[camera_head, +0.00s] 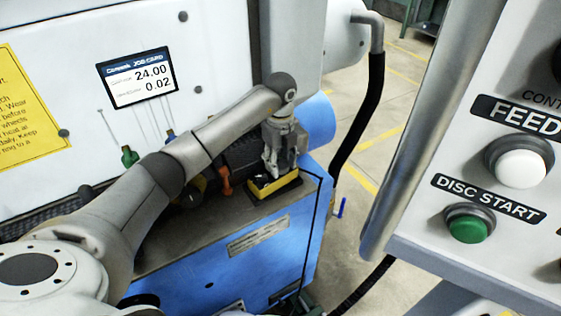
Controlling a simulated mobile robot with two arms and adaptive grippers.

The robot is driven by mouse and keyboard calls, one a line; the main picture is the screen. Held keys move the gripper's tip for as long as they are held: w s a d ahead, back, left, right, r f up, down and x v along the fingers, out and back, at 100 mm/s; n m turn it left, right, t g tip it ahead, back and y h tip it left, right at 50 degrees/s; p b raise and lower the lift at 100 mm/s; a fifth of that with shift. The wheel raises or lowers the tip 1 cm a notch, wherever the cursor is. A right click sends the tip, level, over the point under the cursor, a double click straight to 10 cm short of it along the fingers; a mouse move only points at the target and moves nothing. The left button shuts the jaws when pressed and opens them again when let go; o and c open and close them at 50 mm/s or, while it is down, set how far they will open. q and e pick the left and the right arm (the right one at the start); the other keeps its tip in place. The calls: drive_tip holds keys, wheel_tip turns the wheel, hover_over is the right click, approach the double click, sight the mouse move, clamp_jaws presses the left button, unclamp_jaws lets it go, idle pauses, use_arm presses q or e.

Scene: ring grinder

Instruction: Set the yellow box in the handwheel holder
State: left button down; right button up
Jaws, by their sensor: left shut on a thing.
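The yellow box (275,186), with dark parts on it, is at the right end of the grey ledge on the blue machine base. My left gripper (271,172) points down at it from above and is shut on it. The box sits low, at or just above a dark area of the ledge; I cannot tell whether it rests there. I cannot make out the handwheel holder for certain. My right gripper is not in view.
A control panel (470,170) with a white button (521,168) and a green button (466,229) fills the right side. An orange-handled tool (225,180) and a green-topped item (129,156) stand along the ledge. A black hose (365,115) hangs right of the machine.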

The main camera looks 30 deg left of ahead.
use_arm(q)
drive_tip(key=shift+s+f, duration=0.25)
drive_tip(key=shift+f, duration=0.25)
drive_tip(key=shift+s+d+f, duration=0.1)
drive_tip(key=shift+s+f, duration=0.05)
drive_tip(key=shift+f, duration=0.05)
drive_tip(key=c, duration=0.9)
unclamp_jaws()
drive_tip(key=shift+f, duration=0.2)
drive_tip(key=shift+o, duration=0.4)
drive_tip(key=shift+f, duration=0.1)
drive_tip(key=shift+w, duration=0.2)
drive_tip(key=shift+w+r, duration=0.1)
drive_tip(key=shift+r, duration=0.4)
wheel_tip(320, 180, up, 10)
drive_tip(key=b, duration=0.3)
drive_tip(key=shift+w, duration=0.1)
drive_tip(key=shift+r, duration=0.8)
